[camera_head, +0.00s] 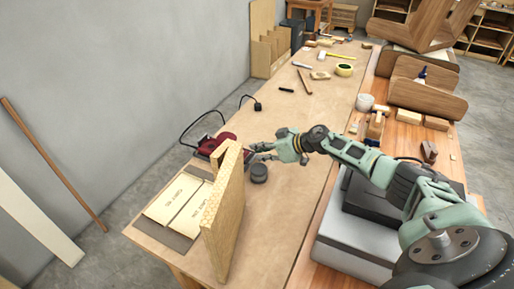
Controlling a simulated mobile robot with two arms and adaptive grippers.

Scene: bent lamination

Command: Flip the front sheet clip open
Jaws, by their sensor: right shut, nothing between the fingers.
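Two pale lettered sheets (163,208) lie on a dark grey board (155,228) at the near left of the bench. A dark strip (198,172) shows at the sheets' far edge; I cannot make out whether it is a clip or how it stands. My right gripper (252,152) is shut and empty. It points left, above the bench, beside a red device (213,146) and behind the top of an upright plywood form. The form may hide part of the sheets. My left gripper is not in view.
The tall plywood form (228,222) stands right of the sheets. A dark round puck (259,173) sits near my right gripper. A black cable (245,99) loops behind the red device. Tape (344,70) and tools lie farther back. The bench's middle is mostly clear.

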